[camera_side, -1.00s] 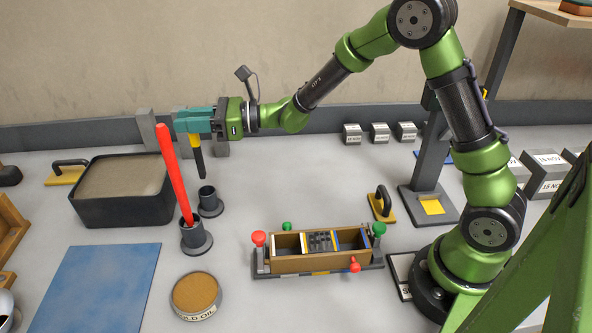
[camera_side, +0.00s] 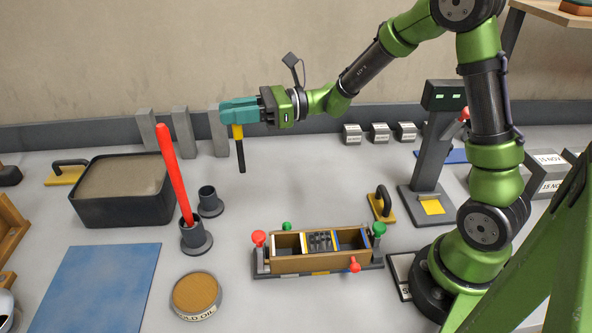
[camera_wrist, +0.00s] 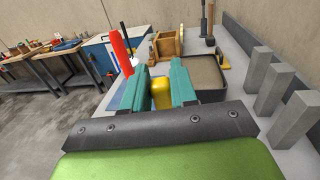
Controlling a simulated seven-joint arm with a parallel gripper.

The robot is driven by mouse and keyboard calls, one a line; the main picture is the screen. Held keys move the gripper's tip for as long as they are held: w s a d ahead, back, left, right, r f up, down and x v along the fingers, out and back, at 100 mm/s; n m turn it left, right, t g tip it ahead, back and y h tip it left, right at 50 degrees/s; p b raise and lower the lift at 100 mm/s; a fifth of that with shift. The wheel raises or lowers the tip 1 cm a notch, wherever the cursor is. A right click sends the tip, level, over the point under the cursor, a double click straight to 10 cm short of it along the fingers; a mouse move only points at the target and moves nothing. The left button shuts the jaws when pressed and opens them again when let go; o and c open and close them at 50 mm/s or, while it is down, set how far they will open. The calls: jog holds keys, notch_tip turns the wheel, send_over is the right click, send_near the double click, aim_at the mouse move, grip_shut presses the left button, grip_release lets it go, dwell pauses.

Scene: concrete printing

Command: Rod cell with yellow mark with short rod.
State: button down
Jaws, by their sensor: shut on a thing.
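My gripper (camera_side: 238,112) is shut on the short rod (camera_side: 240,155), a black rod with a yellow grip, which hangs almost upright in the air above the table. In the wrist view the yellow grip (camera_wrist: 161,94) sits between the teal fingers (camera_wrist: 163,90). The wooden mould (camera_side: 308,264) stands on the table, lower and to the right of the rod. The middle cell holds dark pieces.
A long red rod (camera_side: 177,165) stands in a dark holder (camera_side: 195,240); an empty holder (camera_side: 210,205) is beside it. A tub of concrete (camera_side: 122,210) is at left, an oil tin (camera_side: 196,292) in front. Grey posts (camera_side: 183,132) stand behind. Table between rod and mould is clear.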

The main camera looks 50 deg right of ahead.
jog(key=s+a+n+g+y, duration=0.15)
jog(key=s+n+g, duration=0.3)
jog(key=s, duration=0.55)
jog(key=s+n+g+y, duration=0.25)
jog(key=s+g, duration=0.35)
jog(key=s, duration=0.5)
jog(key=shift+h, duration=0.3)
jog(key=shift+w+d+f, duration=0.1)
jog(key=shift+w+f, duration=0.05)
jog(key=shift+f, duration=1.05)
jog(key=shift+w+d+f, duration=0.1)
jog(key=shift+f, duration=1.05)
notch_tip(320, 180, down, 5)
jog(key=shift+f, duration=0.1)
notch_tip(320, 180, up, 5)
jog(key=shift+r, duration=0.1)
